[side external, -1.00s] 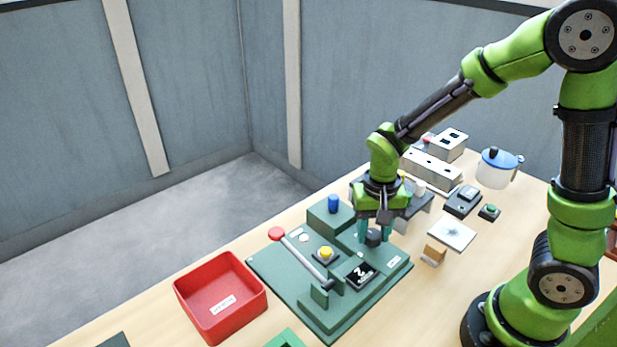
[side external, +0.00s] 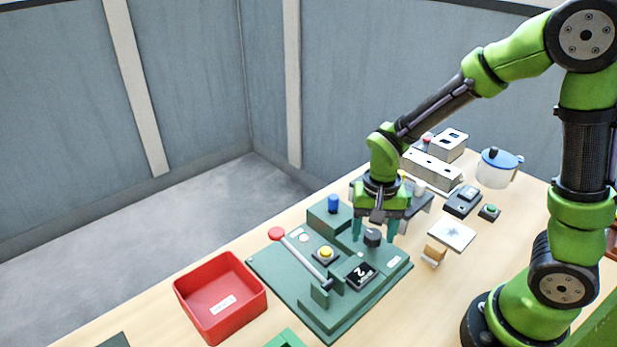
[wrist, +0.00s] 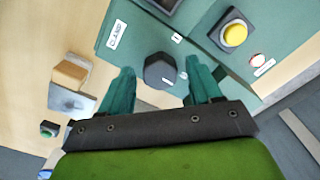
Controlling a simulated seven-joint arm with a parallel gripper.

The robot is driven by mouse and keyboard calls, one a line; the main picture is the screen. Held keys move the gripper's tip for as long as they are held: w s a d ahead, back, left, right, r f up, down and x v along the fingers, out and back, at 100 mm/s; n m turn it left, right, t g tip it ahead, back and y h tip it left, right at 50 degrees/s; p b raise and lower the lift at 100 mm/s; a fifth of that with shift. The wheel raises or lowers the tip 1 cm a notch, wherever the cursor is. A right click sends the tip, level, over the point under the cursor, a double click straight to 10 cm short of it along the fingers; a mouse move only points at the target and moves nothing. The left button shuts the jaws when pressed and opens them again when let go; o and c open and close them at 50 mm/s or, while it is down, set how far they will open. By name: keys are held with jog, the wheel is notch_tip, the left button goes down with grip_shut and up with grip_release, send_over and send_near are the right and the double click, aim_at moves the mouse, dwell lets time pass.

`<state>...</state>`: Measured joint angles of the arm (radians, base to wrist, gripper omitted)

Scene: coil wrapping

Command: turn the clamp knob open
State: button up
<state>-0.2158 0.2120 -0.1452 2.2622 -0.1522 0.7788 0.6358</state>
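The clamp knob is a dark, faceted knob (side external: 373,237) on the green machine base (side external: 330,325). In the wrist view the knob (wrist: 160,71) sits between my two teal fingers, with a gap on each side, beside the label reading CLAMP (wrist: 117,35). My gripper (side external: 374,230) is open around or just above the knob; its exact height over it is hard to tell. The fingers also show in the wrist view (wrist: 161,85). A small white mark shows near the knob's edge.
A red bin (side external: 222,296) stands left. A small box (side external: 435,251) and white card (side external: 452,235) lie to the right.

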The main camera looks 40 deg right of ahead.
aim_at(373, 233)
notch_tip(373, 233, up, 17)
dwell(0.7)
jog(key=shift+f, duration=0.1)
